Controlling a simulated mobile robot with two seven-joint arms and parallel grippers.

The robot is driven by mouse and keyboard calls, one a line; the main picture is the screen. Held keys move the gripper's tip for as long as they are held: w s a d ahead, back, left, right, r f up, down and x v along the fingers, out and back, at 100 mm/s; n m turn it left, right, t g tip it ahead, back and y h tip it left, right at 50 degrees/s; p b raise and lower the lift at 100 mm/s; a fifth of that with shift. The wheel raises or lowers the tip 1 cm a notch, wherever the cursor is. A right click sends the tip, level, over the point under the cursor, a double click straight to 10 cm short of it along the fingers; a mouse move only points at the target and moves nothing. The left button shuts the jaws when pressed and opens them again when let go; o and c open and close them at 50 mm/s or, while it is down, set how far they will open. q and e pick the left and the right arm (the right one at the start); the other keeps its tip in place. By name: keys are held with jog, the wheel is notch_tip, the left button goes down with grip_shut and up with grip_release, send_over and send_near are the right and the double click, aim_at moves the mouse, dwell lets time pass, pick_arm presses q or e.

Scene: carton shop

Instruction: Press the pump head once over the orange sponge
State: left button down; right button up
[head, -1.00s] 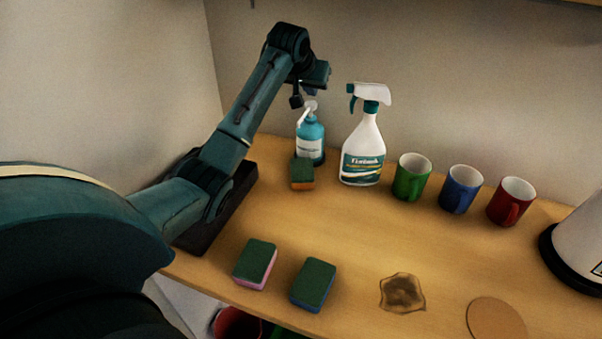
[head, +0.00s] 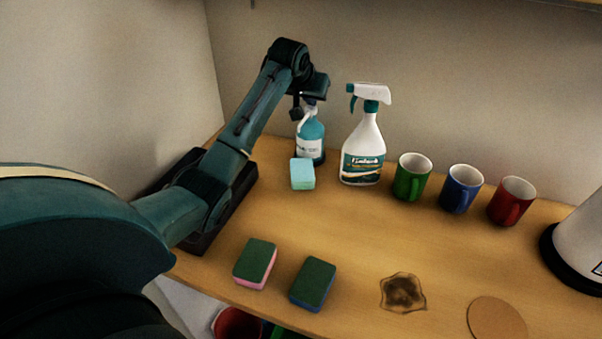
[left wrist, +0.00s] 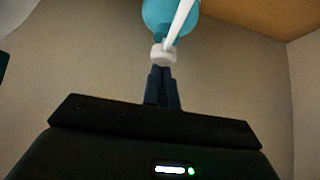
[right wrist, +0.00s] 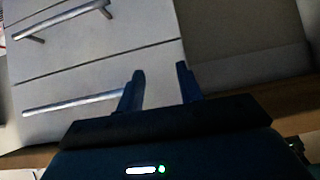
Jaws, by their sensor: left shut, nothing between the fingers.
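The teal pump bottle (head: 313,140) stands upright at the back of the table. Its white pump head (left wrist: 163,53) is at the fingertips of my left gripper (left wrist: 162,68), which is shut with nothing between its fingers. In the head view the left gripper (head: 309,103) is right above the bottle and partly hides its top. The sponge (head: 302,174) under the nozzle is light teal all over, and no orange shows on it now. My right gripper (right wrist: 161,73) is open and empty in front of pale drawers.
A spray bottle (head: 362,150) stands just right of the pump bottle. Green (head: 410,180), blue (head: 460,190) and red (head: 511,202) mugs follow. Pink (head: 255,264) and blue (head: 313,284) sponges, a brown stain (head: 403,292) and a round coaster (head: 497,320) are nearer the front.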

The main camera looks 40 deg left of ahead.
pick_arm(q)
jog(key=shift+s+d+f, duration=0.1)
jog(key=shift+f, duration=0.2)
jog(key=shift+r+p, duration=0.5)
jog(key=shift+r, duration=2)
